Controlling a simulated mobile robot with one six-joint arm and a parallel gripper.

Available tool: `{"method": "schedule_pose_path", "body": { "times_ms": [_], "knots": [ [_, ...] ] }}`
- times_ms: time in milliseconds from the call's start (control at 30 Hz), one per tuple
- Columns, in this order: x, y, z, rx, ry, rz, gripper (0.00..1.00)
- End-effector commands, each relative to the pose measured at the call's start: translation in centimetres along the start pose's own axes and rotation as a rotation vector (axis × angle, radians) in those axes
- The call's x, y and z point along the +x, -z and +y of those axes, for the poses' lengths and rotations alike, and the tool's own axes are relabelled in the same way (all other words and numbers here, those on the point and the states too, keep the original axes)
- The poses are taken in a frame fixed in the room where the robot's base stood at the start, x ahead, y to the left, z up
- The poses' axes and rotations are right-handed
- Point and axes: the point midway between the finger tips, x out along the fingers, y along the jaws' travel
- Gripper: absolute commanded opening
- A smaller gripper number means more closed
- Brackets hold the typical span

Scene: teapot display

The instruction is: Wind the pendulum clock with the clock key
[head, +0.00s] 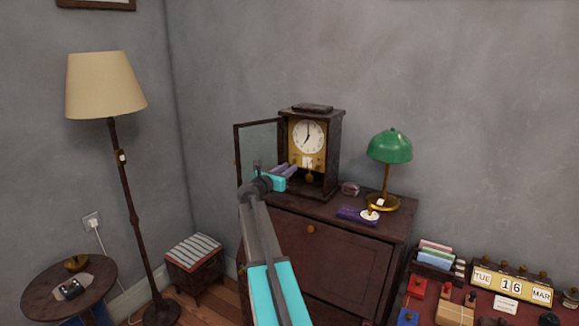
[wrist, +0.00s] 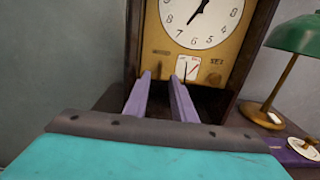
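The pendulum clock (head: 308,138) stands on a dark wooden cabinet, with its glass door (head: 257,146) swung open to the left. Its white dial and a small white gauge plate (wrist: 188,68) with a red mark show in the wrist view. A brass pendulum bob (head: 309,178) hangs below the dial. My gripper (head: 288,170) is in front of the clock's lower left part. I cannot make out the clock key in either view.
A green lamp (head: 389,147) stands right of the clock. A purple flat item (head: 352,216) with a round white disc (head: 369,215) lies before it, and a small reddish box (head: 350,188) sits beside the clock. A floor lamp (head: 105,85) stands left. A red-topped table (head: 480,304) at right is crowded.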

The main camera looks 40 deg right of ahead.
Motion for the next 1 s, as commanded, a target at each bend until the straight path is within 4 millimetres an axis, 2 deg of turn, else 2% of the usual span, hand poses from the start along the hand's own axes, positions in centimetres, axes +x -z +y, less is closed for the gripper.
{"method": "schedule_pose_path", "body": {
  "times_ms": [100,233,667,800,933,967,1000],
  "knots": [
    [1.4,-0.1,0.0,0.0,0.002,0.0,0.23],
    [2.3,-0.1,0.1,0.001,0.0,0.0,0.23],
    [2.8,0.0,0.0,0.001,0.0,0.0,0.23],
    [2.8,0.0,0.0,0.0,0.001,0.0,0.01],
    [2.8,0.0,-0.1,0.0,0.002,0.0,0.0],
    [1.4,0.0,0.2,0.0,-0.002,0.0,0.0],
    [2.1,0.0,0.1,0.001,0.001,0.0,0.0]
  ]
}}
